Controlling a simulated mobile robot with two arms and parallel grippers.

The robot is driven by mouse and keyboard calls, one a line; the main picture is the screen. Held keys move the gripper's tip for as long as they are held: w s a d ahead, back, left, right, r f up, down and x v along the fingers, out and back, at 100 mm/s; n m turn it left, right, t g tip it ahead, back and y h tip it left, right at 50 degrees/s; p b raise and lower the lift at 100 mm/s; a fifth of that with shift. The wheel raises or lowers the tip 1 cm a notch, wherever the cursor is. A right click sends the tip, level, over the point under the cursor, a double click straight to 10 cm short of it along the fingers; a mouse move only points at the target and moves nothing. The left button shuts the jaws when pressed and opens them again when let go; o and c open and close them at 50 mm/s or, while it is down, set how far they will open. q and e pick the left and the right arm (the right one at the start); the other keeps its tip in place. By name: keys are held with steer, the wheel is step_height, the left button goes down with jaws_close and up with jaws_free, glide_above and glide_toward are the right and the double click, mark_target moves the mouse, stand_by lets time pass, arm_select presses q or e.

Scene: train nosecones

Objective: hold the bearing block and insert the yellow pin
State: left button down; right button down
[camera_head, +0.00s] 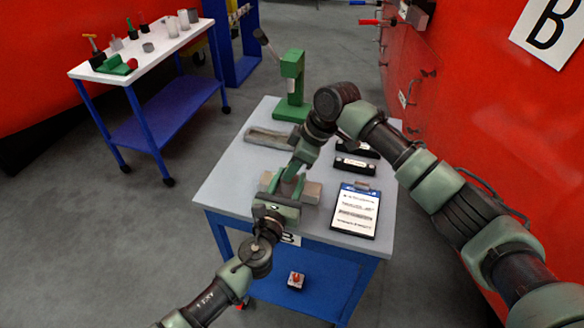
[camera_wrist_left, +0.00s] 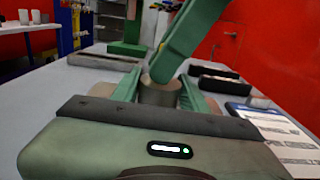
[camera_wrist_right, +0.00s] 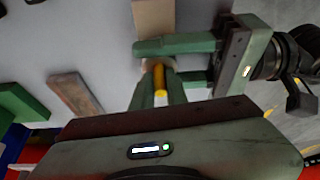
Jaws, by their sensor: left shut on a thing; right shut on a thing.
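The bearing block (camera_head: 311,191) is a grey-beige block on the near part of the table. Its round grey boss shows between my left fingers in the left wrist view (camera_wrist_left: 160,92). My left gripper (camera_head: 284,188) is shut on the block from the near side. My right gripper (camera_head: 292,174) points down over the block and is shut on the yellow pin (camera_wrist_right: 159,82). In the right wrist view the pin is between the right fingers, its far end at the round boss. The fingers hide how far the pin goes in.
A green press (camera_head: 291,88) and a grey tray (camera_head: 268,138) stand farther back on the table. Black boxes (camera_head: 355,166) and a clipboard (camera_head: 356,210) lie at the right. A white-topped cart (camera_head: 150,55) stands apart at the left. A red train wall is at the right.

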arm_select(q)
steer(key=shift+s+d, duration=0.1)
steer(key=shift+d, duration=0.05)
arm_select(e)
steer(key=shift+s+d+f, duration=0.1)
steer(key=shift+f, duration=0.45)
arm_select(q)
steer(key=shift+r, duration=0.1)
arm_select(e)
steer(key=c, duration=1.5)
jaws_free()
steer(key=shift+o, duration=0.5)
steer(key=shift+s+f, duration=0.15)
steer(key=w+v, duration=0.1)
steer(key=v, duration=1.2)
steer(key=shift+a+r, duration=0.25)
steer(key=shift+r, duration=0.05)
steer(key=shift+s, duration=0.15)
arm_select(q)
steer(key=c, duration=0.7)
jaws_free()
